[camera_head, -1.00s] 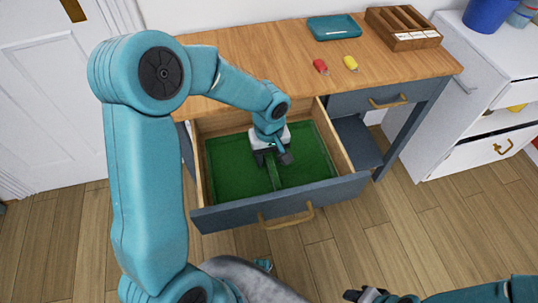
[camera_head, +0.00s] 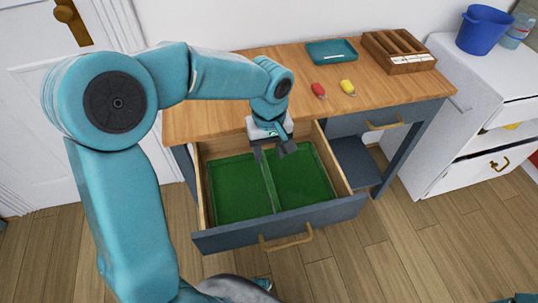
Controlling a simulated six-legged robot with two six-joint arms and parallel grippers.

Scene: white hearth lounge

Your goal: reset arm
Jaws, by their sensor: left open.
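My left gripper (camera_head: 272,152) is open, with nothing between its fingers. It hangs pointing down above the back part of the open drawer (camera_head: 280,232). The drawer has a green lining split by a low divider, and no loose item shows in it. My left arm (camera_head: 115,200) comes in from the left and reaches over the desk's front edge. My right gripper is not in view; only a sliver of teal shows at the bottom right corner.
The wooden desk (camera_head: 235,90) holds a red item (camera_head: 319,90), a yellow item (camera_head: 348,87), a teal tray (camera_head: 331,52) and a wooden organizer (camera_head: 398,50). A white cabinet (camera_head: 450,140) with a blue bucket (camera_head: 480,30) stands at right. Floor before the drawer is clear.

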